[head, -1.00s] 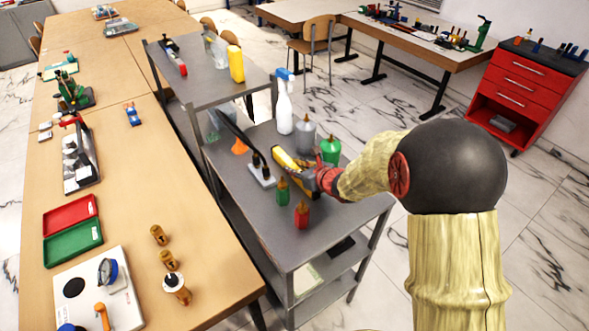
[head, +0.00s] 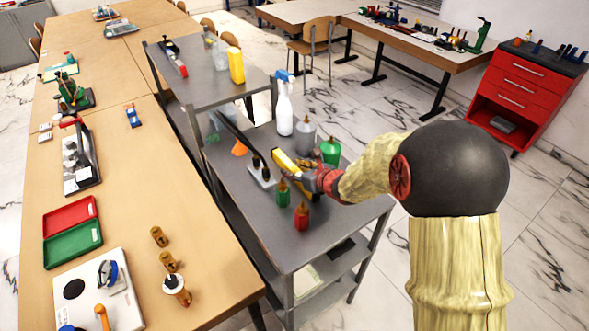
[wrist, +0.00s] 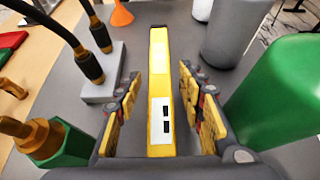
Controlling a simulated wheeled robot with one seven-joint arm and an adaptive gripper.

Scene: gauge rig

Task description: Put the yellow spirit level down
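In the wrist view the level (wrist: 160,75) runs lengthwise away from me, between my two fingers. My gripper (wrist: 160,100) is open around it, with a narrow gap showing on each side. In the head view my gripper (head: 303,179) is at the level's near end and hides that end. The level seems to rest on the trolley top, but its underside is hidden.
The trolley's front area is clear.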

